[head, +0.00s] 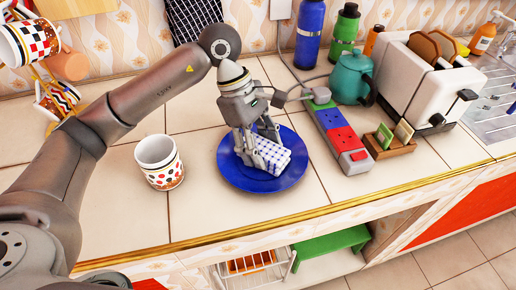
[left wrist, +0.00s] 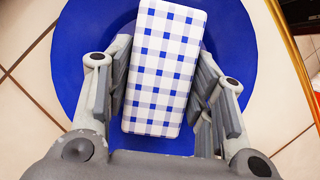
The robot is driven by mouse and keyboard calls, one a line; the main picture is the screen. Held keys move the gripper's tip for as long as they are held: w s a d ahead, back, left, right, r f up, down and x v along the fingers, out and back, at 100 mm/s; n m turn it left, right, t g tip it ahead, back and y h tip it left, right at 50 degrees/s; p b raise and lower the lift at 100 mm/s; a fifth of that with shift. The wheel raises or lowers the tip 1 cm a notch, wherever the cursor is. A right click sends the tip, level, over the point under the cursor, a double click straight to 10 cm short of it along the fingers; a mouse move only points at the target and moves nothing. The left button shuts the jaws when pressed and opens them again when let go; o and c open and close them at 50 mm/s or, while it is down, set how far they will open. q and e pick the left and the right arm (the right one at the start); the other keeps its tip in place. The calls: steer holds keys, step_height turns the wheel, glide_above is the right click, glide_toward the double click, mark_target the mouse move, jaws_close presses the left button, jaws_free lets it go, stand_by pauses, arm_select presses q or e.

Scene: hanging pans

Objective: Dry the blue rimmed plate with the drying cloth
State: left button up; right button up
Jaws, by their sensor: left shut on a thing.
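The blue plate (head: 235,180) lies flat on the tiled counter in the middle of the head view, and its blue surface (left wrist: 85,60) also fills much of the left wrist view. The drying cloth (head: 272,154) is a folded white block with blue checks, over the plate. It also shows in the left wrist view (left wrist: 163,70). My left gripper (head: 262,158) points down over the plate with its fingers on either side of the cloth, shut on it. The cloth seems to touch the plate. My right gripper is not in view.
A patterned mug (head: 160,163) stands left of the plate. A power strip (head: 337,138) lies close to its right, with a small wooden holder (head: 389,148) beyond. A teal teapot (head: 352,78), toaster (head: 436,85) and bottles stand behind. The counter's gold front edge (head: 300,210) is near.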

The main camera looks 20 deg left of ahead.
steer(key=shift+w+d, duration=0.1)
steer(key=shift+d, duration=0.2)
arm_select(q)
step_height(320, 180, up, 8)
steer(key=p, duration=0.4)
steer(key=shift+f, duration=0.25)
steer(key=shift+r, duration=0.35)
steer(key=shift+f, duration=0.1)
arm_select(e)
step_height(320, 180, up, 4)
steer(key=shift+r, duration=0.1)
